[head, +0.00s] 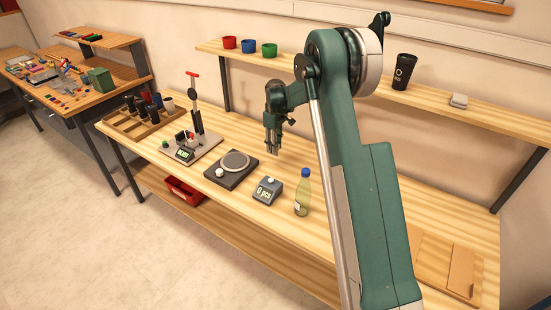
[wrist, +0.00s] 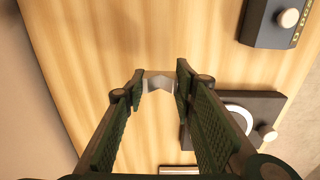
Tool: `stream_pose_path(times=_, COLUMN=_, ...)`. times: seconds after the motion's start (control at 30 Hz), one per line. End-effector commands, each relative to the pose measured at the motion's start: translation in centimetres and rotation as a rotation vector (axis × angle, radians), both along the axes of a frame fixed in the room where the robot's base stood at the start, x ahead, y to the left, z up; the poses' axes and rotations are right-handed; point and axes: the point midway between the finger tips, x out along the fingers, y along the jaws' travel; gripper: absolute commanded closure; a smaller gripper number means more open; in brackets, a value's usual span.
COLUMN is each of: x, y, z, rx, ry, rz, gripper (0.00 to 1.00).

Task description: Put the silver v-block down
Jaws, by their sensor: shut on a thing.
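My gripper (head: 272,150) hangs pointing down above the wooden workbench (head: 350,222), behind the round-plated device. In the wrist view my gripper (wrist: 160,76) is shut on the silver v-block (wrist: 158,84), a small pale metal piece with a V-shaped notch, held between the fingertips. In the head view the v-block is too small to make out. Bare bench top shows around and beyond it in the wrist view. The gap between the v-block and the bench is hard to judge.
The black device with a round plate (head: 234,162) and the counter box (head: 267,190) stand in front of my gripper. A bottle (head: 303,192) is further right. A press-like stand (head: 195,140) is left. A shelf (head: 330,72) with cups runs behind.

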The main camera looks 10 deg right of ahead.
Motion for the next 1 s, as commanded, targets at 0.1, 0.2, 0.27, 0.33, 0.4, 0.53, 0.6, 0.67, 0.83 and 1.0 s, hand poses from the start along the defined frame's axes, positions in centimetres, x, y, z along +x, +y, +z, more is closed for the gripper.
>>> stream_pose_path(times=0.1, x=0.0, y=0.0, z=-1.6, rx=0.0, ry=0.0, rz=0.0, gripper=0.85)
stream_pose_path(times=0.2, x=0.0, y=0.0, z=-2.3, rx=0.0, ry=0.0, rz=0.0, gripper=0.85)
stream_pose_path(times=0.27, x=0.0, y=0.0, z=-2.4, rx=0.0, ry=0.0, rz=0.0, gripper=0.85)
stream_pose_path(times=0.33, x=0.0, y=0.0, z=-2.5, rx=0.0, ry=0.0, rz=0.0, gripper=0.85)
stream_pose_path(times=0.4, x=0.0, y=0.0, z=-2.4, rx=0.0, ry=0.0, rz=0.0, gripper=0.85)
stream_pose_path(times=0.53, x=0.0, y=0.0, z=-2.4, rx=0.0, ry=0.0, rz=0.0, gripper=0.85)
stream_pose_path(times=0.6, x=0.0, y=0.0, z=-2.6, rx=0.0, ry=0.0, rz=0.0, gripper=0.85)
stream_pose_path(times=0.67, x=0.0, y=0.0, z=-2.9, rx=0.0, ry=0.0, rz=0.0, gripper=0.85)
stream_pose_path(times=0.83, x=0.0, y=0.0, z=-4.6, rx=0.0, ry=0.0, rz=0.0, gripper=0.85)
stream_pose_path(times=1.0, x=0.0, y=0.0, z=-6.0, rx=0.0, ry=0.0, rz=0.0, gripper=0.85)
